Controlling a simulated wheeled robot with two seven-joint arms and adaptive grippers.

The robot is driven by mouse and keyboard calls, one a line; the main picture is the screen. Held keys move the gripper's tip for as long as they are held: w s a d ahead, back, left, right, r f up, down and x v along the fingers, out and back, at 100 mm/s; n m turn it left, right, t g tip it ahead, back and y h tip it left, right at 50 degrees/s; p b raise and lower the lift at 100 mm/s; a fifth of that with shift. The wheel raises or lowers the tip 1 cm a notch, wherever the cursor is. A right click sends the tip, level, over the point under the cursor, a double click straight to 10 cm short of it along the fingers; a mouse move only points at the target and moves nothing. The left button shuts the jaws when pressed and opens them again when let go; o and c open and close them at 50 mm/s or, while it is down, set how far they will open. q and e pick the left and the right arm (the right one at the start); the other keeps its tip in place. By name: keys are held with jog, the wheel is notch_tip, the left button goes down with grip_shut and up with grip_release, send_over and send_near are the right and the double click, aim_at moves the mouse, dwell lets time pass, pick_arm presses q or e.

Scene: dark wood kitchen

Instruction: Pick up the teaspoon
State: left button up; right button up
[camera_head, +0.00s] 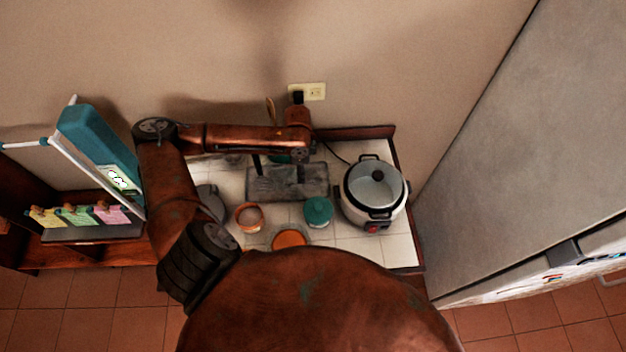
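I cannot make out a teaspoon on the tiled counter (345,230). A thin brown handle (270,110) stands up at the back, behind my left forearm; I cannot tell what it belongs to. My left arm reaches in from the left and across the back of the counter. Its gripper (282,165) is near the dark grey slab-like shape (288,185) at the counter's middle back; its fingers are too unclear to tell if they are open. My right gripper is not in view.
A rice cooker (374,192) with a glass lid stands at right, its cord running to a wall socket (314,92). A pink-brown bowl (249,217), a green-lidded jar (318,211) and an orange-topped round item (289,239) stand in front. A fridge (530,150) bounds the right.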

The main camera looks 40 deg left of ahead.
pick_arm(q)
notch_tip(320, 180, down, 3)
jog(key=shift+w+a+f, duration=0.1)
jog(key=shift+a+f, duration=0.05)
notch_tip(320, 180, down, 2)
jog(key=shift+a+f, duration=0.1)
jog(key=shift+f, duration=0.05)
jog(key=shift+f+p, duration=0.1)
jog(key=shift+p, duration=0.25)
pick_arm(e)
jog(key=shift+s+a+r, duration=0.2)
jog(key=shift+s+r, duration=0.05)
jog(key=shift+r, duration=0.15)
pick_arm(q)
jog(key=shift+c, duration=0.3)
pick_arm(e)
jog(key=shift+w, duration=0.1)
pick_arm(q)
jog(key=shift+c, duration=0.6)
grip_shut()
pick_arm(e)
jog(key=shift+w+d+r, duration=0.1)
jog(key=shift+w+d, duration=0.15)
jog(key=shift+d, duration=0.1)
